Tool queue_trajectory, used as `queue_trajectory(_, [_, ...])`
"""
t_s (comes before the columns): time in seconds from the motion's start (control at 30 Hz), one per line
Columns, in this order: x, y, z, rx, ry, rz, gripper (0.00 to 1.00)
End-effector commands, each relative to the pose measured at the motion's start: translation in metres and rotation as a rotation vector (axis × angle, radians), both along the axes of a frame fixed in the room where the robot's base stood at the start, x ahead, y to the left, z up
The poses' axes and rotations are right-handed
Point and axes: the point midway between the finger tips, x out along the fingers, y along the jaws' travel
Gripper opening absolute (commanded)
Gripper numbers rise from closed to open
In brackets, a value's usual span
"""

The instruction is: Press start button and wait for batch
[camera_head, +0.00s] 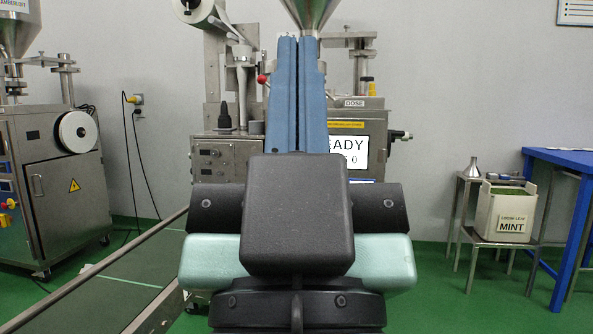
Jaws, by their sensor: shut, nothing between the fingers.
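The packing machine (225,160) stands straight ahead, with a steel hopper (308,12) on top. Its display (362,152) is partly covered by my gripper; the letters "EADY" and a "0" on a lower line are legible. My gripper (298,45) is in front of the machine with its two long blue fingers side by side, shut and empty, pointing away from me. My gripper and wrist hide the machine's middle. No start button can be made out on this machine; whether the fingers touch anything cannot be told.
A conveyor (110,290) slopes across the lower left. At right are a small steel stand (480,238) with a "MINT" bin (500,212) and a blue table (570,158). Green floor between is clear.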

Motion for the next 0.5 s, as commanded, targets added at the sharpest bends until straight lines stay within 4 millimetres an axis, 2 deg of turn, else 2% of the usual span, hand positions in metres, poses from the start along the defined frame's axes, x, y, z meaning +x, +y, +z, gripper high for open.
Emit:
queue_trajectory(0.03, [0.000, 0.000, 0.028, 0.001, 0.000, 0.001, 0.00])
queue_trajectory(0.2, [0.000, 0.000, 0.067, 0.001, 0.000, 0.001, 0.00])
queue_trajectory(0.33, [0.000, 0.000, 0.082, 0.002, 0.000, 0.002, 0.00])
queue_trajectory(0.5, [0.000, 0.000, 0.084, 0.003, 0.001, 0.003, 0.00])
